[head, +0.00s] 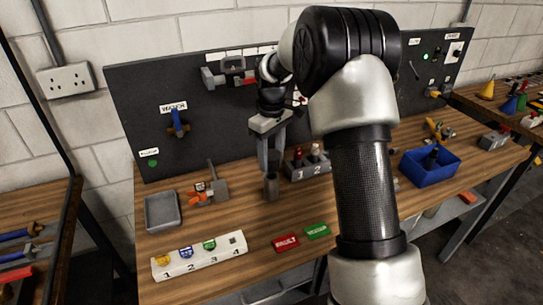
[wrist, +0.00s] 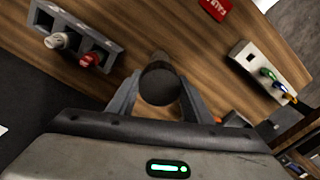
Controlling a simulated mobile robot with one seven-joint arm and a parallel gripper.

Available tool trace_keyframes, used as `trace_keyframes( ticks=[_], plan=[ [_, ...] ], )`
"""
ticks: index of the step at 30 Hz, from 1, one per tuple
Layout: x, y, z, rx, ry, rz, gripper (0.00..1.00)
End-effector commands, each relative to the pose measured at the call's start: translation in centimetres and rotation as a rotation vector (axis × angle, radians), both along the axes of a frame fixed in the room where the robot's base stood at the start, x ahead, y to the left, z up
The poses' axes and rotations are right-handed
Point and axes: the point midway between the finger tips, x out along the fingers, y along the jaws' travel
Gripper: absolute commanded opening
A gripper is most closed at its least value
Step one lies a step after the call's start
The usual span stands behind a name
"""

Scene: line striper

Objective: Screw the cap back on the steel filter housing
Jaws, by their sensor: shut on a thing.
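My gripper (head: 268,168) points down over the middle of the bench. Its two fingers are shut on a dark cylinder (head: 271,188). In the wrist view the dark cylinder (wrist: 160,82) sits between the fingertips of my gripper (wrist: 158,98), with its round end facing the camera. The cylinder is upright at or just above the wood; I cannot tell if it touches. I cannot tell whether it is the steel housing, its cap, or both together.
A grey rack (head: 307,172) with a red-topped and a white-topped piece stands close right of the cylinder. A grey and orange fixture (head: 209,190) and grey tray (head: 162,211) are left. A white numbered block (head: 200,258) lies in front. A blue bin (head: 430,178) is right.

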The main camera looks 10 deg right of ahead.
Motion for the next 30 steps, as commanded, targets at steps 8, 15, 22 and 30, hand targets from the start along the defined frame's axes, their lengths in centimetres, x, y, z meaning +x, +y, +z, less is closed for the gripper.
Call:
trace_keyframes(
  ticks=[8,15,22,30],
  plan=[
    [0.0,0.0,-0.2,0.0,0.0,0.0,0.24],
    [0.0,0.0,-0.9,-0.001,0.001,0.0,0.24],
    [0.0,0.0,-1.6,0.0,0.0,0.0,0.24],
    [0.0,0.0,-2.0,0.0,0.0,0.0,0.24]
  ],
)
